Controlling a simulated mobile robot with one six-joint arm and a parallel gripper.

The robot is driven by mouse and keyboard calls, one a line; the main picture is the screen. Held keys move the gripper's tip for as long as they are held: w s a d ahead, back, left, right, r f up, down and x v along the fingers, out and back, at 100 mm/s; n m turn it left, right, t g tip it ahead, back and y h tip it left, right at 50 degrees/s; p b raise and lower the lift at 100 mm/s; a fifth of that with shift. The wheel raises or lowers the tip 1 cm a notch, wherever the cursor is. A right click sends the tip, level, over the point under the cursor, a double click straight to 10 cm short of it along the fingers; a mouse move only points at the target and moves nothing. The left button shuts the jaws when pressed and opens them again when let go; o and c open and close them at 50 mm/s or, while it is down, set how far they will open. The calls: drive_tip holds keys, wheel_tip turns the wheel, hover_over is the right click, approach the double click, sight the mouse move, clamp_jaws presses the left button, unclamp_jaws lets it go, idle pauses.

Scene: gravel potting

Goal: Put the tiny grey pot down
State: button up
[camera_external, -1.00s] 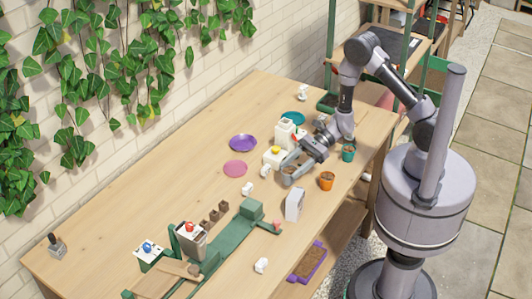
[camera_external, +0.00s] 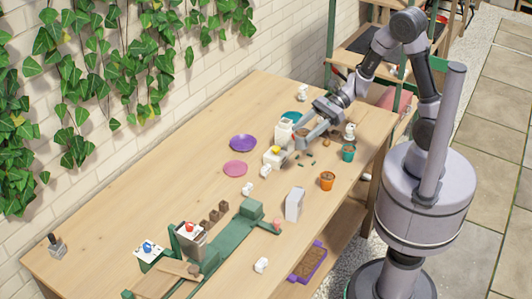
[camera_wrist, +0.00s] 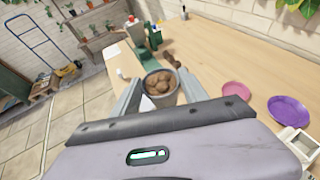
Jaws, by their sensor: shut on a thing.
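The tiny grey pot (camera_wrist: 158,92) shows in the wrist view between my gripper's two fingers (camera_wrist: 157,93), filled with round brown pebbles (camera_wrist: 160,80). My gripper is shut on it. In the external view my gripper (camera_external: 304,138) is over the far right part of the wooden table (camera_external: 170,165), beside a white box with a yellow knob (camera_external: 274,156). The pot is small and largely hidden by the fingers there. I cannot tell how far its base is from the table.
Loose dark bits lie on the table (camera_external: 308,160) below my gripper. Purple (camera_external: 243,143) and pink (camera_external: 235,168) saucers lie to the left. The table's left rear is clear.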

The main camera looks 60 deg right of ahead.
drive_tip(key=w+d+m+t+h+b, duration=0.1)
drive_tip(key=w+d+m+t+h, duration=0.35)
drive_tip(key=w+d, duration=0.95)
drive_tip(key=w+d+m+t+h+b, duration=0.1)
drive_tip(key=w+d+m+t+h, duration=0.3)
drive_tip(key=w+d, duration=1)
drive_tip(key=shift+m+g+y, duration=0.35)
drive_tip(key=shift+g+y, duration=0.1)
drive_tip(key=shift+y, duration=0.1)
drive_tip(key=w+a+f+b, duration=0.1)
drive_tip(key=f, duration=0.6)
drive_tip(key=w+a+f+b, duration=0.1)
drive_tip(key=f, duration=0.6)
drive_tip(key=w+a+f+b, duration=0.1)
drive_tip(key=f, duration=0.6)
drive_tip(key=shift+w+a+f+b, duration=0.1)
drive_tip(key=shift+a+b, duration=0.1)
drive_tip(key=shift+b, duration=0.15)
drive_tip(key=o, duration=1.5)
drive_tip(key=shift+o, duration=0.4)
